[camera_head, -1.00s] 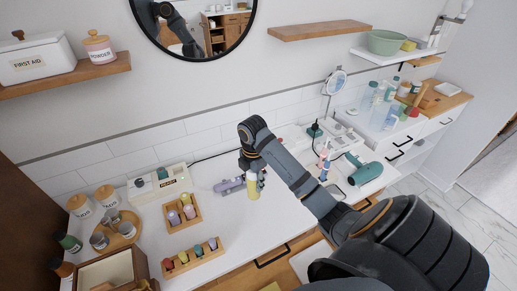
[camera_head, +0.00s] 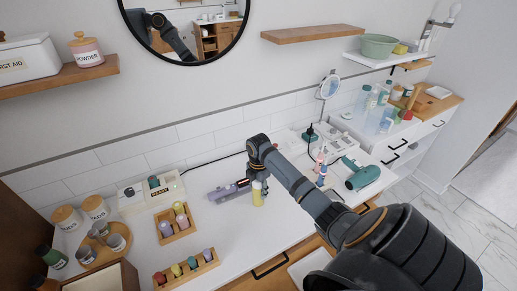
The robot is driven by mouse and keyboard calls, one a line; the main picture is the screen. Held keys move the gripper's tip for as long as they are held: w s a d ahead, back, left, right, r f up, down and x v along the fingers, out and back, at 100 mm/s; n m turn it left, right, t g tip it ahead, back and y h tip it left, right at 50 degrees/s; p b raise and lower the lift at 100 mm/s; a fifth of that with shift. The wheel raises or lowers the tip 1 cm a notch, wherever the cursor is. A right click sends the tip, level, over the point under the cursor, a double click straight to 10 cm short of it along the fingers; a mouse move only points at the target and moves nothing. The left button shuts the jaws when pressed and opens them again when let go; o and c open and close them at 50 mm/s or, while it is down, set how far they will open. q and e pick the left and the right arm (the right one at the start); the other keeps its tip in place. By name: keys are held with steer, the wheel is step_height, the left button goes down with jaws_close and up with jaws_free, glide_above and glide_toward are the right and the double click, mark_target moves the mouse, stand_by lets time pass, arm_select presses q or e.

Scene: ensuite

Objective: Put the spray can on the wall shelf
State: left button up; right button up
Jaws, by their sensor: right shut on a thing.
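The spray can (camera_head: 258,195) is a small yellow can, upright, over the white counter in the middle of the view. My right gripper (camera_head: 259,180) points down over its top and is shut on it. The fingers hide the upper part of the can. I cannot tell whether its base touches the counter. A bare wooden wall shelf (camera_head: 313,34) is high on the wall, right of the round mirror. Another wooden wall shelf (camera_head: 60,82) at upper left bears a white first aid box and a pink powder jar. My left gripper is out of view.
A lavender appliance (camera_head: 228,191) lies just left of the can. Racks of small bottles (camera_head: 187,270) stand at front left. A green bowl (camera_head: 379,45) sits on the right shelf.

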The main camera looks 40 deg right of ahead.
steer(key=o, duration=1.3)
steer(key=shift+f, duration=0.1)
steer(key=shift+c, duration=0.2)
